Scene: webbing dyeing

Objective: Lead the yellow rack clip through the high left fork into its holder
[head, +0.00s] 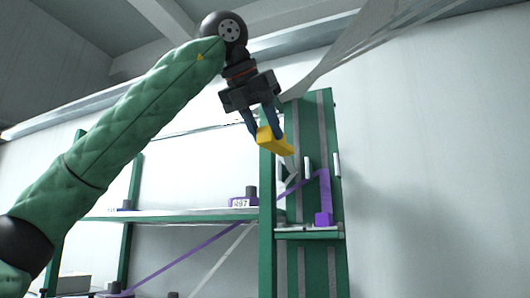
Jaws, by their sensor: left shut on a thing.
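My left gripper (264,128) is shut on the yellow rack clip (275,142), high in front of the green rack post. The clip is tilted, its right end lower. A pale webbing strip (291,164) shows just below the clip, close to light upright prongs (308,168) on the green panel (319,130). These prongs look like a fork; I cannot tell whether the strip lies between them. Which holder belongs to the yellow clip is not clear. My right gripper is out of view.
A purple clip (324,219) stands on a small ledge (309,235); its purple strap (190,252) runs down left. A shelf (180,215) carries a purple block marked 97 (243,202). Wide grey webbing (355,40) slopes from upper right behind the gripper. The right wall is bare.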

